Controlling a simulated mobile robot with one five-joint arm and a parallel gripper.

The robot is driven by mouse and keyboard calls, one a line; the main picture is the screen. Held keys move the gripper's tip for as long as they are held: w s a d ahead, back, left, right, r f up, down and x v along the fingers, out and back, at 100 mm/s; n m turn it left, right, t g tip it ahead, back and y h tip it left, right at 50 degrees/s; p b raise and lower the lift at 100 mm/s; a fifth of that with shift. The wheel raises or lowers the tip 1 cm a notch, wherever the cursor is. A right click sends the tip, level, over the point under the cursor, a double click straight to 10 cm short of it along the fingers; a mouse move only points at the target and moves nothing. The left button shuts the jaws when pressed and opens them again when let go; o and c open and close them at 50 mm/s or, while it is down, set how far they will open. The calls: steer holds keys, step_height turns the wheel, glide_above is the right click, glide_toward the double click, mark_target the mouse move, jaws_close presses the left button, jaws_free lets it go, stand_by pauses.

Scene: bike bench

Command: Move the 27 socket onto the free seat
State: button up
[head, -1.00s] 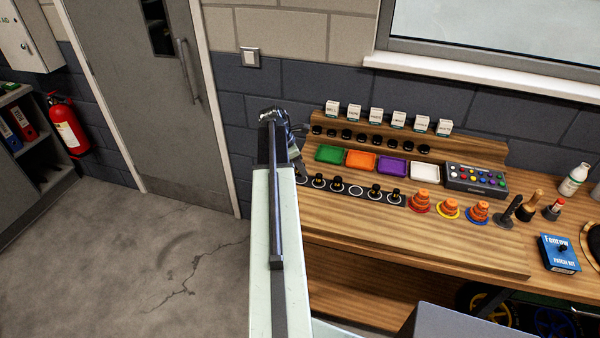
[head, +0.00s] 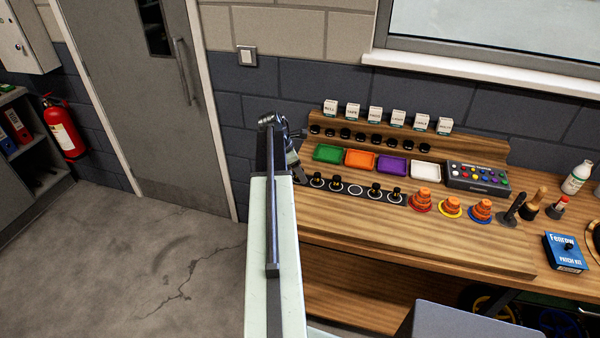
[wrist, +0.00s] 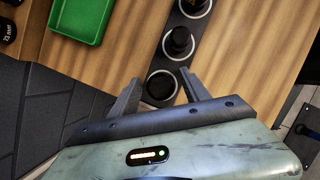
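A dark strip (head: 365,193) with white-ringed seats lies along the bench. One ring, the free seat (head: 355,190), is empty; the other clear rings hold black sockets. In the wrist view my gripper (wrist: 160,92) is open, its two fingers at either side of the end ring of the strip. A dark round piece (wrist: 160,86) shows inside that ring, apparently a socket between the fingertips; contact cannot be told. Another black socket (wrist: 178,42) stands in the ring beyond. I cannot read which socket is the 27. In the head view my arm partly hides the gripper.
Green (head: 328,153), orange (head: 360,158), purple (head: 392,166) and white (head: 426,171) trays lie behind the strip. A row of black pieces (head: 360,138) stands on a step behind. Orange stacked cones (head: 424,202) stand right of the strip.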

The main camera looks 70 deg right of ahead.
steer(key=p+v, duration=1.1)
steer(key=v, duration=0.1)
steer(key=shift+r, duration=0.2)
steer(key=shift+d, duration=0.1)
steer(key=w+a+f+m+t, duration=0.1)
steer(key=w+a+m+t, duration=0.15)
steer(key=w+a, duration=2.1)
steer(key=w+a+m+y, duration=0.1)
steer(key=w+a+m, duration=0.1)
steer(key=a, duration=1.8)
steer(key=w+a+m+t+y, duration=0.1)
steer(key=w+a+m, duration=0.1)
steer(key=a, duration=1.9)
steer(key=shift+a+f+m+y, duration=0.25)
steer(key=shift+f+m+y, duration=0.15)
steer(key=shift+f+m, duration=0.05)
